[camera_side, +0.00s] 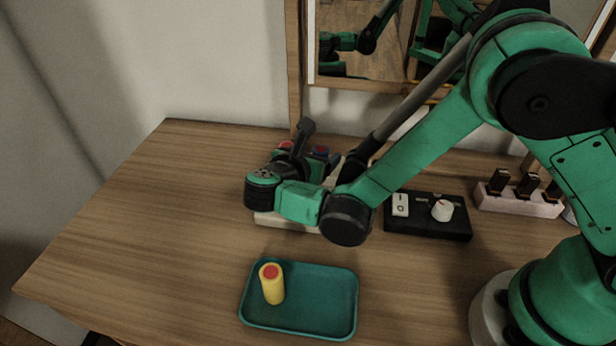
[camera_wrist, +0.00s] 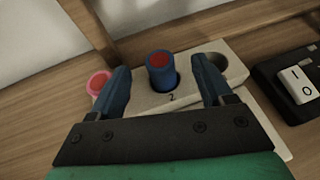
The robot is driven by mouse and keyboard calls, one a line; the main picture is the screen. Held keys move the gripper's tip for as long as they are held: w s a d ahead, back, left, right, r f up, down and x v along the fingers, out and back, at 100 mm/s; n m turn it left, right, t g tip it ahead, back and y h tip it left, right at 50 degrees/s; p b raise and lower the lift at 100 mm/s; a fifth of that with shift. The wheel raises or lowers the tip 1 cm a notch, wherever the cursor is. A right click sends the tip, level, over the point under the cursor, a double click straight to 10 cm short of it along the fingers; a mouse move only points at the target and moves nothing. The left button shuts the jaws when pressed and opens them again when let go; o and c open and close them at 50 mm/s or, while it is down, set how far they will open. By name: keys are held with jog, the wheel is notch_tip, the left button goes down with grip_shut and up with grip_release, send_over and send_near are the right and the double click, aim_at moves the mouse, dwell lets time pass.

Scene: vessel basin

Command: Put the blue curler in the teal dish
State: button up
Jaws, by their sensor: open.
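The blue curler (camera_wrist: 161,72) stands upright in a hole of the pale rack (camera_wrist: 203,126), with a red top, by the mark "2". In the side view the blue curler (camera_side: 321,151) shows only partly behind my arm. My gripper (camera_wrist: 166,84) is open, with one finger on each side of the blue curler and a gap to each. In the side view the fingers are hidden behind my wrist. The teal dish (camera_side: 325,298) lies at the front of the table, with a yellow curler (camera_side: 272,284) standing upright in its left part.
A pink curler (camera_wrist: 98,82) stands left of the blue one; an empty hole (camera_wrist: 233,66) is to its right. A black switch box (camera_side: 428,216) and a pink stand with dark items (camera_side: 518,193) are farther right. A mirror hangs behind. The table's left side is clear.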

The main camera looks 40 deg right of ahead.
aim_at(319, 153)
jog(key=shift+x, duration=2.3)
grip_shut()
